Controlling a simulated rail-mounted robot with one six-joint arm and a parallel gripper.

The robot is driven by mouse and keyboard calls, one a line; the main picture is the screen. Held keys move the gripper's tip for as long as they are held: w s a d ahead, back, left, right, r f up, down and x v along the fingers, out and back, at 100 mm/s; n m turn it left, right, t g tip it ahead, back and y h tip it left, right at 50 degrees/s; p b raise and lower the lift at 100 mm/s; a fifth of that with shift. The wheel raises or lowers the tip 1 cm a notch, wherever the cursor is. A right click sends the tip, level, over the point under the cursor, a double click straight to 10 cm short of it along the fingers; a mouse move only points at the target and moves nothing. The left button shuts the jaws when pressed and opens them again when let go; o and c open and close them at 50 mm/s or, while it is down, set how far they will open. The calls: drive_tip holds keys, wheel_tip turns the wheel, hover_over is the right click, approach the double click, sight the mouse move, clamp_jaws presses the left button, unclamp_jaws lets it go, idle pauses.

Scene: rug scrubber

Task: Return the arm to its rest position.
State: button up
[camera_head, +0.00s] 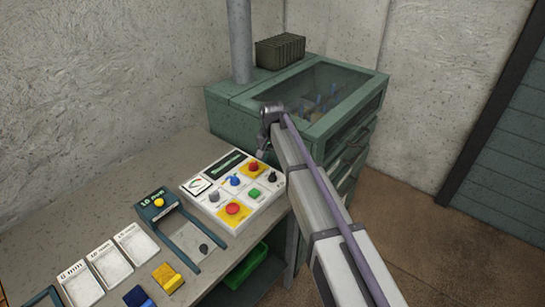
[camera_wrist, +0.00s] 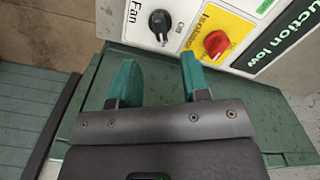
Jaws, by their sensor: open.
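My arm reaches from the lower right of the head view to the bench. My gripper (camera_head: 263,153) points down near the back right edge of the white control panel (camera_head: 215,211). In the wrist view my gripper (camera_wrist: 158,72) has its two teal fingers apart, with nothing between them. Ahead of the fingers are the black Fan knob (camera_wrist: 160,23) and the red Isolate knob (camera_wrist: 215,43) on its yellow plate. The fingers appear apart from both knobs.
A green cabinet (camera_head: 228,112) with a glazed top stands behind the panel. Brown floor (camera_head: 415,215) is open to the right.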

wheel_tip(320, 180, up, 3)
drive_tip(key=shift+r+p, duration=0.2)
drive_tip(key=shift+p, duration=0.55)
drive_tip(key=s+d, duration=0.5)
drive_tip(key=s, duration=0.4)
drive_tip(key=s+d+n, duration=0.1)
drive_tip(key=s+d, duration=0.4)
drive_tip(key=s, duration=0.5)
drive_tip(key=s+d+n, duration=0.1)
drive_tip(key=s+d, duration=0.5)
drive_tip(key=s, duration=0.4)
drive_tip(key=shift+s+f, duration=0.15)
drive_tip(key=shift+f, duration=0.05)
